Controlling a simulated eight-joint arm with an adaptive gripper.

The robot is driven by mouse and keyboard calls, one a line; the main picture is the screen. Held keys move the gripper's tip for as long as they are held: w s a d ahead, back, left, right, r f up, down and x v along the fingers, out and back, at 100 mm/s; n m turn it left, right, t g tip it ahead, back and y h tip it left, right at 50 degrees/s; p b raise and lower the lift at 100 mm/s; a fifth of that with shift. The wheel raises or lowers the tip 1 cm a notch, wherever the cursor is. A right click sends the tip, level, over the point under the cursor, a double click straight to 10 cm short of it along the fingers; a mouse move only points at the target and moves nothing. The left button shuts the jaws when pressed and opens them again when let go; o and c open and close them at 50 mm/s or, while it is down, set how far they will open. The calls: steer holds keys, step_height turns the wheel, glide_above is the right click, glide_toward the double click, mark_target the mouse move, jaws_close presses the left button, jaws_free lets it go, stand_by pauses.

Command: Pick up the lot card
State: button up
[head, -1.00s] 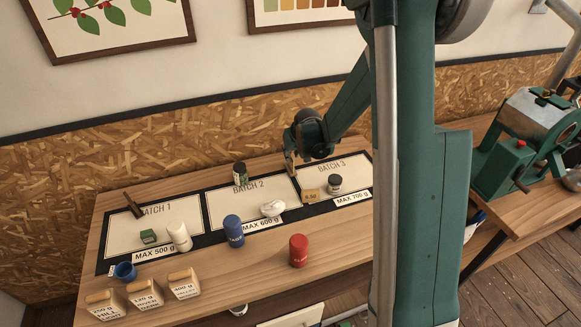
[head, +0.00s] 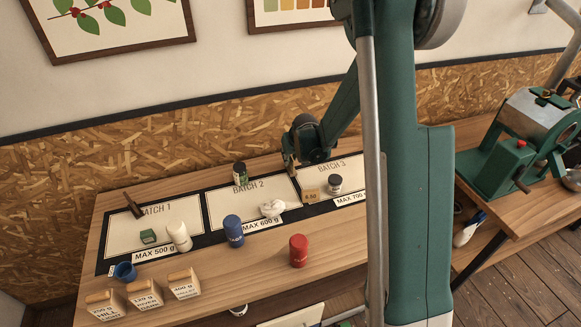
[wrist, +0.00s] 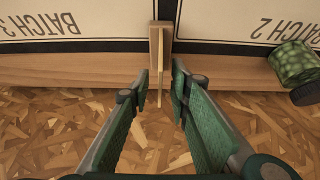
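A thin tan card, seen edge-on in the wrist view (wrist: 160,70), stands in a small wooden block (wrist: 159,30) between the BATCH 3 and BATCH 2 mats. I take it for the lot card; its face and print are hidden from this angle. My gripper (wrist: 161,82) is open, with one finger on each side of the card's outer part and visible gaps between. In the head view my gripper (head: 290,172) is at the back of the bench between those mats, and the card is hard to make out there.
A dark green jar (head: 240,173) stands on the BATCH 2 side; it is the green tin (wrist: 292,62) in the wrist view. A small tan block (head: 311,195) and a dark jar (head: 334,184) are on BATCH 3. Blue (head: 233,231) and red (head: 298,250) canisters stand nearer the front.

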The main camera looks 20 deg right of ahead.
jaws_close()
steer(key=shift+r, duration=5)
